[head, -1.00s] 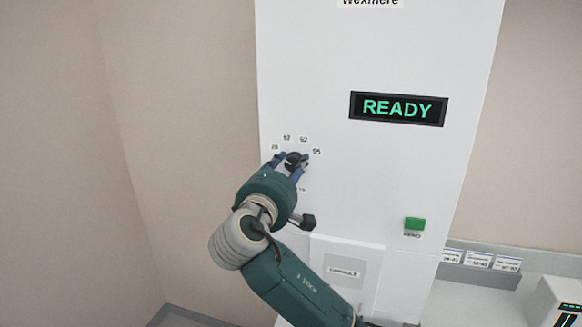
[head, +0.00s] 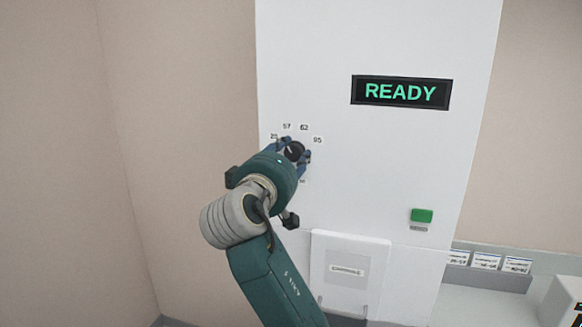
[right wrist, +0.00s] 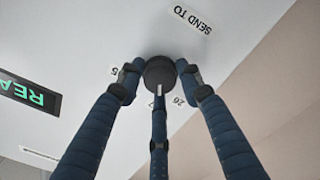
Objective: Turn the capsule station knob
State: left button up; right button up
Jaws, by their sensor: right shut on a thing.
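The capsule station (head: 390,165) is a tall white panel in the head view. Its dark round knob (head: 295,150) sits at the panel's left, ringed by small number labels such as 57, 62 and 95. My right gripper (head: 293,153) is shut on the knob, its blue fingers around the rim. In the right wrist view the knob (right wrist: 160,73) sits between three fingers, and a pale mark shows on its lower edge. The fingers and wrist hide some lower labels. My left gripper is not in view.
A lit READY display (head: 401,92) is at the upper right of the panel. A green button (head: 421,215) is below it, and a labelled capsule hatch (head: 348,270) is low on the panel. A shelf with labels (head: 487,262) stands at the right.

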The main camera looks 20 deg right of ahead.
jog(key=shift+f+m+b, duration=0.15)
jog(key=shift+m+b, duration=0.45)
jog(key=shift+m, duration=0.2)
jog(key=o, duration=1.1)
jog(key=shift+o, duration=0.2)
jog(key=shift+a, duration=0.1)
jog(key=v, duration=0.7)
jog(key=shift+s, duration=0.2)
jog(key=shift+w, duration=0.1)
